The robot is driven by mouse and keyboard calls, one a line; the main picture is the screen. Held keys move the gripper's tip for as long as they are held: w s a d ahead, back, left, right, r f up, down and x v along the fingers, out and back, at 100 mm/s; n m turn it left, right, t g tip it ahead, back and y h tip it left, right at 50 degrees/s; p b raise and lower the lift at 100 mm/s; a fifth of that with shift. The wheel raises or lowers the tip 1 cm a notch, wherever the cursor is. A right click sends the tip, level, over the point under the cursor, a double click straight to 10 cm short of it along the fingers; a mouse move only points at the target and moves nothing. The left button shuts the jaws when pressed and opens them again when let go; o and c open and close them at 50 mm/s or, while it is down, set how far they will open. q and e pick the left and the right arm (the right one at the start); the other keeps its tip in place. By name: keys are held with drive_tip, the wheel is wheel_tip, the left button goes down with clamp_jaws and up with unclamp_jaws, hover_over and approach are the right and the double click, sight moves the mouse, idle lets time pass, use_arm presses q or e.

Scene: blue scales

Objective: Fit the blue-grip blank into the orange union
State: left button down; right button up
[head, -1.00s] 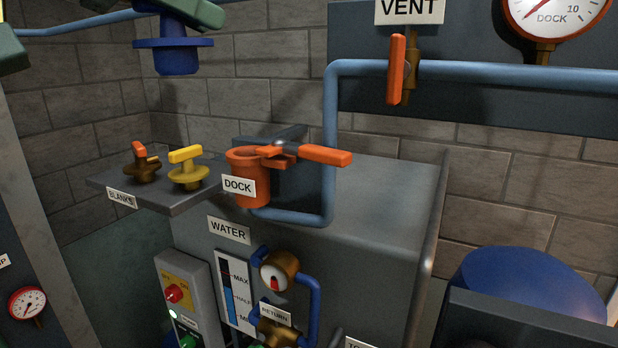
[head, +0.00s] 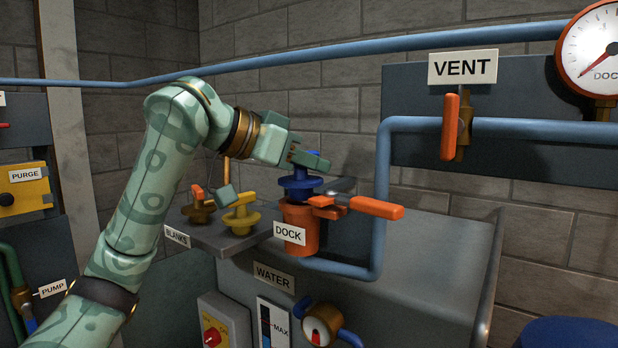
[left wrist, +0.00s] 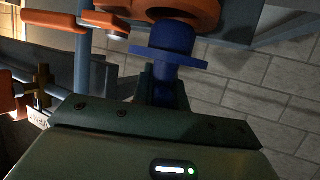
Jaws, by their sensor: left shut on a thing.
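The blue-grip blank (head: 299,188) is upright, flange level, right over the mouth of the orange union (head: 300,222) labelled DOCK. My left gripper (head: 304,160) is shut on its grip from above. In the left wrist view the blank's blue flange (left wrist: 168,59) and plug (left wrist: 174,37) point at the union's round opening, whose orange rim (left wrist: 206,14) shows at the top edge. The plug's end is at the mouth; I cannot tell whether it is inside. The union's orange lever (head: 376,208) sticks out to the right. My right gripper is not in view.
A yellow-grip blank (head: 241,214) and an orange-grip brass blank (head: 199,207) stand on the grey BLANKS shelf (head: 228,240), left of the union. A blue pipe (head: 382,190) rises right of it. The orange VENT handle (head: 450,127) hangs farther right.

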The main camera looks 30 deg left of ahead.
use_arm(q)
drive_tip(key=shift+f, duration=0.8)
drive_tip(key=shift+d+f, duration=0.1)
drive_tip(key=shift+f, duration=0.15)
drive_tip(key=shift+s+d, duration=0.1)
drive_tip(key=c, duration=1.4)
unclamp_jaws()
drive_tip(key=shift+a, duration=0.2)
drive_tip(key=shift+d, duration=0.1)
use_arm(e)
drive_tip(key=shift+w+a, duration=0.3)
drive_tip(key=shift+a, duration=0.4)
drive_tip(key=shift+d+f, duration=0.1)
use_arm(q)
drive_tip(key=shift+s+r, duration=0.15)
drive_tip(key=shift+s, duration=0.05)
drive_tip(key=v, duration=1.1)
drive_tip(key=shift+r+b, duration=0.2)
drive_tip(key=shift+b, duration=0.25)
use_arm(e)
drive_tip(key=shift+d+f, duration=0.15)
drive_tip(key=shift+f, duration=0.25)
